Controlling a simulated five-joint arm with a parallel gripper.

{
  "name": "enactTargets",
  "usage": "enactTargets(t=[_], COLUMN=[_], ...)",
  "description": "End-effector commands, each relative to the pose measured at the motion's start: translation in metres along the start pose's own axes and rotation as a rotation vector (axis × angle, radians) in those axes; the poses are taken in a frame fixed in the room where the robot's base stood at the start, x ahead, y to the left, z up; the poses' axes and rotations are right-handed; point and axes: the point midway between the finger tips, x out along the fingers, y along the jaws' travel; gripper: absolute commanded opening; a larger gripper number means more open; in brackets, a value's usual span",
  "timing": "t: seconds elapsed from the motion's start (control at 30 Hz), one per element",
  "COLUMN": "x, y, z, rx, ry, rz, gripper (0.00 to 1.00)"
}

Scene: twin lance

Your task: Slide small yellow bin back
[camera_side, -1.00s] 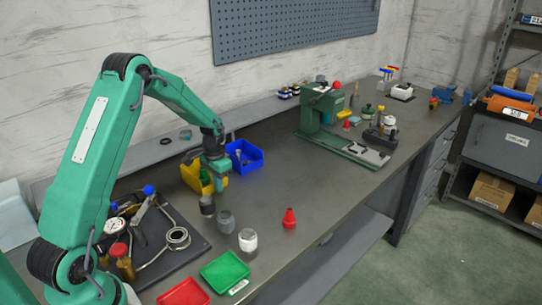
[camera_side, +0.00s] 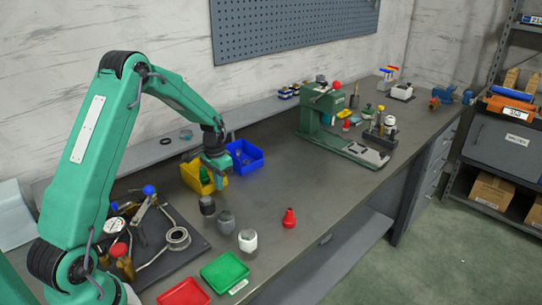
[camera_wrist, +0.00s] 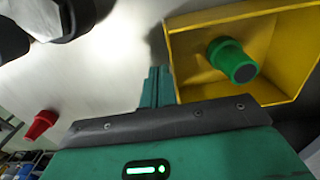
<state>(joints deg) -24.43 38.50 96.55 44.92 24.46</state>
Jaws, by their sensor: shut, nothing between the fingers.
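The small yellow bin (camera_side: 191,175) stands near the back of the bench, left of the blue bin. A green piece (camera_side: 204,175) sits in it. In the wrist view the yellow bin (camera_wrist: 190,62) fills the upper right, with the green piece (camera_wrist: 228,60) tilted inside. My gripper (camera_side: 219,184) is at the bin's front right corner, low near the bench. In the wrist view its fingers (camera_wrist: 157,85) are together and empty, beside the bin's edge. I cannot tell whether they touch the bin.
A blue bin (camera_side: 246,166) stands just right of the yellow bin. Dark and grey cups, a white cup (camera_side: 248,240) and a red cone (camera_side: 289,218) stand in front. A tool mat (camera_side: 195,238) lies to the left. The bench middle is fairly clear.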

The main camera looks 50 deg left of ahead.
Motion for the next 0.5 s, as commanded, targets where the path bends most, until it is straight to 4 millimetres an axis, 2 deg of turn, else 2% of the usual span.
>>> enactTargets(t=[0.3, 0.5], x=[-0.017, -0.019], y=[0.000, 0.000], z=[0.000, 0.000], rx=[0.000, 0.000], ry=[0.001, -0.001], rz=[0.000, 0.000], gripper=[0.00, 0.00])
